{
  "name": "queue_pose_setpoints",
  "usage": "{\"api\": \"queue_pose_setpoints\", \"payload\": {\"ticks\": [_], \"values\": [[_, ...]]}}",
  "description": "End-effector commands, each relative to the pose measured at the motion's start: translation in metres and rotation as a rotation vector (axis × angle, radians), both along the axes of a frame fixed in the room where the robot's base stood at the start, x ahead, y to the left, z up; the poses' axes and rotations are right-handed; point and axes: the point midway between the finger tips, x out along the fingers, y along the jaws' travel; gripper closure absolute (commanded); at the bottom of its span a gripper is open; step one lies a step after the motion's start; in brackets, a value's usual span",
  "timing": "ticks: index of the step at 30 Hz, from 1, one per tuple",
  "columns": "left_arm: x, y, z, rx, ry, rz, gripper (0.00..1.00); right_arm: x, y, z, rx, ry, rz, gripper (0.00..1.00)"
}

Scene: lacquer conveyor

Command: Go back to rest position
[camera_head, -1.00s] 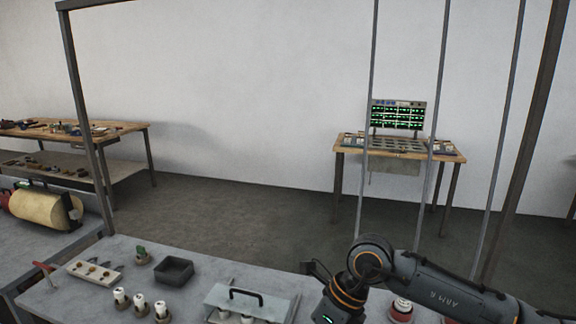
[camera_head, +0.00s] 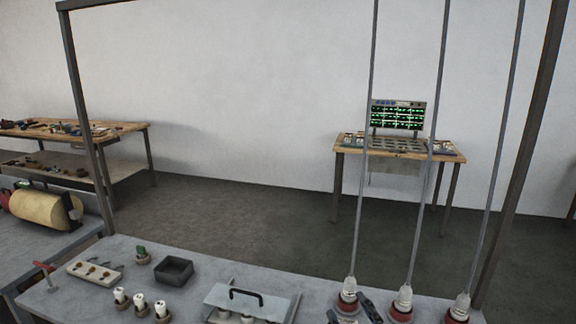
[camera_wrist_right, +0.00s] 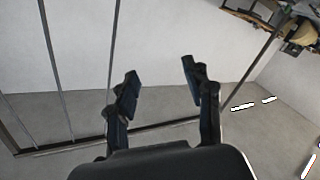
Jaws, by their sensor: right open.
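My right gripper (camera_head: 349,312) shows only its dark fingertips at the bottom edge of the head view, in front of the hanging red and white pieces. The right wrist view shows its two fingers (camera_wrist_right: 160,74) spread apart with nothing between them. My left gripper is in neither view.
The grey table (camera_head: 215,266) carries a clear cover with a black handle (camera_head: 245,296), a dark square tray (camera_head: 174,270), and a pale block (camera_head: 94,272). Three rods end in red and white pieces (camera_head: 403,302) at right. A bench with a lit panel (camera_head: 398,115) stands behind.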

Motion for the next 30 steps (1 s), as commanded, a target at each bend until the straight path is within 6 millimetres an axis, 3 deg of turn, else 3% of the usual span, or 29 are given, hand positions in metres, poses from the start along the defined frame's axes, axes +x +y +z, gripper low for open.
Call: {"api": "queue_pose_setpoints", "payload": {"ticks": [1,3,6,9,15,20,21,30], "values": [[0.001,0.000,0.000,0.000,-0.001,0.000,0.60,-0.013,-0.018,-0.033,0.043,0.137,-0.058,0.48],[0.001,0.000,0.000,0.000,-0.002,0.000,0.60,-0.037,-0.039,-0.077,0.093,0.324,-0.130,0.48],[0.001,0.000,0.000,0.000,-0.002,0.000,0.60,-0.079,-0.060,-0.129,0.150,0.566,-0.213,0.48],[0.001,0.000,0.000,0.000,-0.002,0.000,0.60,-0.120,-0.073,-0.165,0.185,0.759,-0.270,0.48],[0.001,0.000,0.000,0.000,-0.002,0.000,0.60,-0.195,-0.085,-0.207,0.231,1.052,-0.341,0.48],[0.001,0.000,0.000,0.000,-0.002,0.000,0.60,-0.251,-0.090,-0.224,0.252,1.247,-0.379,0.48],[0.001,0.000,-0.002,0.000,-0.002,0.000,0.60,-0.256,-0.090,-0.234,0.253,1.276,-0.383,0.48],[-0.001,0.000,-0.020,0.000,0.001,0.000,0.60,-0.238,-0.087,-0.339,0.240,1.299,-0.384,0.48]]}}
